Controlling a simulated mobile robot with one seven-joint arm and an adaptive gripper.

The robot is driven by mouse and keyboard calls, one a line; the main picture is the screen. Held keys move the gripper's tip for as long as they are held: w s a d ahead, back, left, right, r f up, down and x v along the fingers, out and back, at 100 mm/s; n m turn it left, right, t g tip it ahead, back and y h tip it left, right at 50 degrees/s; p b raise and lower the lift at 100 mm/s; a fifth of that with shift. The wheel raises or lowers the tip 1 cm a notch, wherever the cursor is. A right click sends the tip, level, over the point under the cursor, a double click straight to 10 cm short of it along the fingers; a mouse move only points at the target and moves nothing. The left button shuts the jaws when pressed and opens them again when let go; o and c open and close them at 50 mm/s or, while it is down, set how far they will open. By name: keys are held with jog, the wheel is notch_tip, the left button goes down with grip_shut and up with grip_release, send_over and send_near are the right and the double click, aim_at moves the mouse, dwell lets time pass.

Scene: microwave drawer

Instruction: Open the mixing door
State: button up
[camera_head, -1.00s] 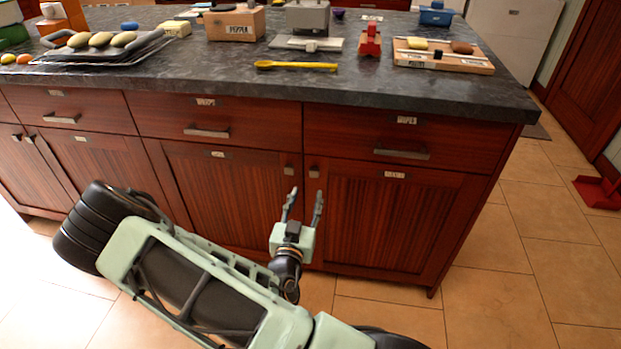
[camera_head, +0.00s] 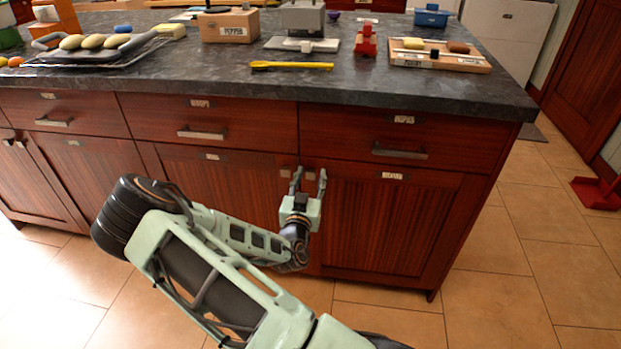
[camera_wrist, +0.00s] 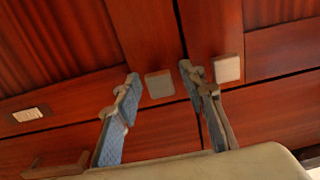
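The right door (camera_head: 375,225) of the dark red wooden island has a small square knob (camera_head: 311,173) at its upper left corner and a label too small to read. The middle door (camera_head: 205,190) has its own knob (camera_head: 285,173) beside it. Both doors look shut. My gripper (camera_head: 309,182) is open and empty in front of the right door's knob. In the wrist view, which is upside down, this knob (camera_wrist: 160,84) shows between the fingertips of my gripper (camera_wrist: 160,85). The middle door's knob (camera_wrist: 228,68) lies just outside one finger. I see no contact with either knob.
Drawers with bar handles sit above the doors; one handle (camera_head: 399,152) is up and right of my gripper. The dark countertop (camera_head: 215,90) overhangs them and holds several items. Tiled floor (camera_head: 500,260) is clear at right, with a red dustpan-like object (camera_head: 597,193) farther off.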

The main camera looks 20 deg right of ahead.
grip_shut()
dwell(0.6)
